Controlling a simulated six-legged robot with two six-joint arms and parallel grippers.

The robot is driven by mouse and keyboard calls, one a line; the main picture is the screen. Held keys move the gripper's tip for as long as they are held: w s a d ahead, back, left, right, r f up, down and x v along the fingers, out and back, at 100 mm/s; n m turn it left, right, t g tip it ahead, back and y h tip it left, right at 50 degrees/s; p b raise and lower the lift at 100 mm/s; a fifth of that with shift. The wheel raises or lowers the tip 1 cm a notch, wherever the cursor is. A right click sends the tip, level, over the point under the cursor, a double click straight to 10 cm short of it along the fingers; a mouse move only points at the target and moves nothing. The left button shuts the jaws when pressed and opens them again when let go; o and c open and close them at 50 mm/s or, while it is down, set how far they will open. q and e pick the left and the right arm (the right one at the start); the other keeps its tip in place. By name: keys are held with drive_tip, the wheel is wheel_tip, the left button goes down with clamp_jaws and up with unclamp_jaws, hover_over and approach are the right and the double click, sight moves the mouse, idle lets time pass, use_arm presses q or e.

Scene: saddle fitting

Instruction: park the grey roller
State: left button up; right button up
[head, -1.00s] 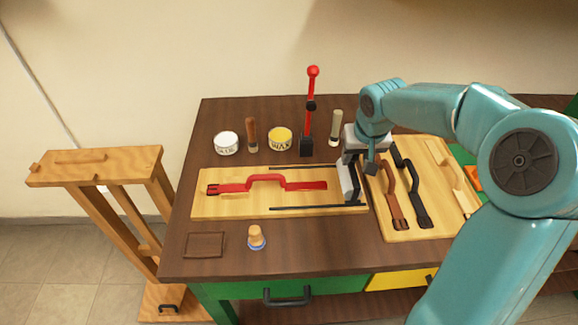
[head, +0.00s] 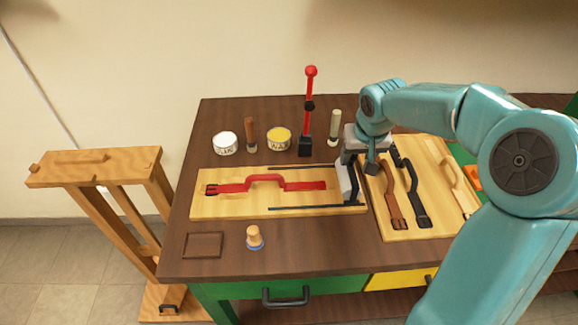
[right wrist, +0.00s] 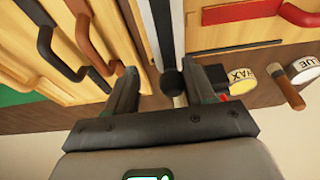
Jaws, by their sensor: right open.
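The grey roller (head: 346,186) lies across the right end of the pale wooden board (head: 225,207), by the right ends of two thin black rails (head: 318,208). A red strap with a raised handle (head: 266,180) lies flat on this board, left of the roller. My right gripper (right wrist: 166,82) is open at the roller's far end. In the right wrist view a round black knob (right wrist: 172,83) at the end of the pale roller bar (right wrist: 171,32) shows between the fingers, with gaps on both sides. In the head view the gripper partly hides the roller's far end. My left gripper is not in view.
Behind the board stand a white tin (head: 225,143), a yellow wax tin (head: 279,138), a red lever on a black base (head: 307,120) and two upright tools. A second board (head: 405,229) with brown and black handles lies right. A cork-topped bottle (head: 254,237) stands in front.

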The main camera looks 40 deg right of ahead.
drive_tip(key=shift+r, duration=0.2)
drive_tip(key=p+v, duration=0.3)
drive_tip(key=v, duration=0.2)
drive_tip(key=shift+s+a+r+p, duration=0.1)
drive_tip(key=shift+s+r+p, duration=0.05)
drive_tip(key=shift+r+p, duration=0.2)
drive_tip(key=shift+f, duration=0.1)
idle(0.3)
